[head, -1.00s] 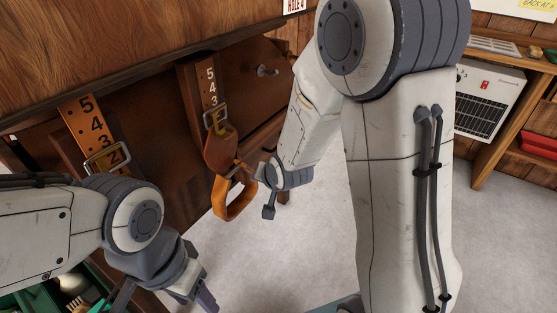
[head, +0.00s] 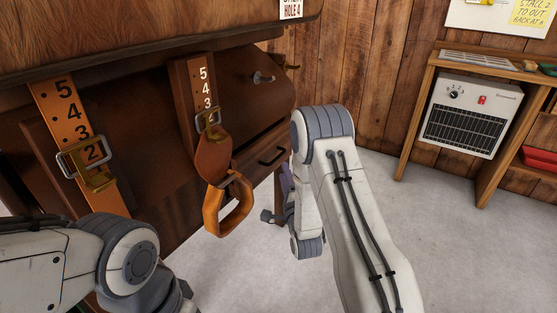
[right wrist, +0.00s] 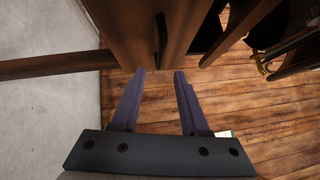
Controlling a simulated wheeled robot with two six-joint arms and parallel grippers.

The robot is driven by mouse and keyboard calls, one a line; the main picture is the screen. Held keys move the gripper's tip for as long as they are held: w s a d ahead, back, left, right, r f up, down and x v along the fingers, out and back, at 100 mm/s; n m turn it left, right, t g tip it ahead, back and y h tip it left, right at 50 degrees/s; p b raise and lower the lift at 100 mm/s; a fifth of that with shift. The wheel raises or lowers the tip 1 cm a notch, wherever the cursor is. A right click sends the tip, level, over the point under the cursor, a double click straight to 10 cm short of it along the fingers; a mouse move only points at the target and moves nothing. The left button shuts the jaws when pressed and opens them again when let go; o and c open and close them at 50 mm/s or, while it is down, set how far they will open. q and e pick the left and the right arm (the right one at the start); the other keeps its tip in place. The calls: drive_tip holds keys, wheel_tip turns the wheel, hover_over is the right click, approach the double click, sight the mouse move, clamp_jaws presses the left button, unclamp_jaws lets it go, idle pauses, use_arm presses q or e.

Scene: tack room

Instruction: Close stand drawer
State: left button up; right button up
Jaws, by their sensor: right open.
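The brown wooden stand fills the left of the head view. Its drawer (head: 262,150) has a dark bar handle (head: 270,157) near the stand's right end. In the right wrist view the handle (right wrist: 161,40) is upright in the picture, just beyond my fingertips; how far the drawer stands out is hard to tell. My right gripper (right wrist: 160,72) is open and empty, its two purple fingers apart and pointing toward the drawer front. In the head view it is mostly hidden behind my right forearm, below the handle. My left arm is at lower left, its fingers out of frame.
Two numbered leather straps (head: 72,125) with buckles hang on the stand's front; one ends in an orange loop (head: 232,208). A heater (head: 470,115) sits in a wooden shelf at right. The grey floor (head: 440,240) between is clear.

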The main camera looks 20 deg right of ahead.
sight(279, 155)
drive_tip(key=shift+w+d+r+b, duration=0.2)
drive_tip(key=shift+w+b, duration=0.2)
drive_tip(key=shift+w, duration=1.05)
drive_tip(key=shift+w+d+r+b, duration=0.2)
drive_tip(key=shift+w+b, duration=0.2)
drive_tip(key=shift+w, duration=1)
drive_tip(key=shift+w+d+r+b, duration=0.2)
drive_tip(key=shift+w+b, duration=0.2)
drive_tip(key=shift+w, duration=1.05)
clamp_jaws()
